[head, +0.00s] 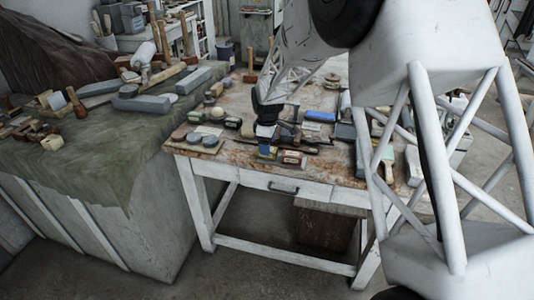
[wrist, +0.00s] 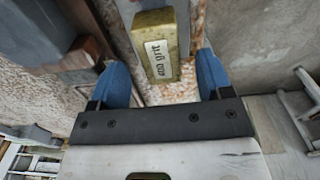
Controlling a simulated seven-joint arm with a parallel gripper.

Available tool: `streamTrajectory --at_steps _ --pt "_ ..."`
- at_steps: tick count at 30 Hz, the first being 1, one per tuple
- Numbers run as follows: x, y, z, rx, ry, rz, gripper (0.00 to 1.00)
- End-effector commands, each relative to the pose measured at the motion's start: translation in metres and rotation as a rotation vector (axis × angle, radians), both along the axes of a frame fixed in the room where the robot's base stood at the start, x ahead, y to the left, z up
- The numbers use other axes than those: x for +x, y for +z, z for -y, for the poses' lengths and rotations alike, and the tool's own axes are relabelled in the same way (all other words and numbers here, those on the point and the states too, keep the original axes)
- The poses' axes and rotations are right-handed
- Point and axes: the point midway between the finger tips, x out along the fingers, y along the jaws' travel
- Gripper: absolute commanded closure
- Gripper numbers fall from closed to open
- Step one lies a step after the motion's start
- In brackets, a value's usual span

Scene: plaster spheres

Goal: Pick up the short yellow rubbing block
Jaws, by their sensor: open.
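In the wrist view, a short yellow block (wrist: 154,45) with a pale label ending in "grit" lies ahead of my gripper (wrist: 163,62). The blue fingers are apart, one on each side of the block's near end, with a gap on both sides. My gripper is open and holds nothing. In the head view, my gripper (head: 266,150) is low over the front edge of the worktable (head: 228,161). It largely hides the block there.
A box-like block (head: 293,158) lies just right of my gripper in the head view. Round pads on a board (head: 205,139) lie to its left. A blue block (head: 320,116) and several other tools crowd the table behind. A cloth-covered bench (head: 95,165) stands at left.

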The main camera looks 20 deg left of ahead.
Motion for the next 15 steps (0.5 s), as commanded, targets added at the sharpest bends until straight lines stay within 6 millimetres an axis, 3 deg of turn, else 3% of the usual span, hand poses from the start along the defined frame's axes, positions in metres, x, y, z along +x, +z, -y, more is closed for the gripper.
streamTrajectory --at_steps 6,15 --pt "0.000 -0.024 -0.001 -0.002 0.000 0.000 0.28" --pt "0.000 -0.030 -0.001 -0.002 0.000 0.002 0.28"
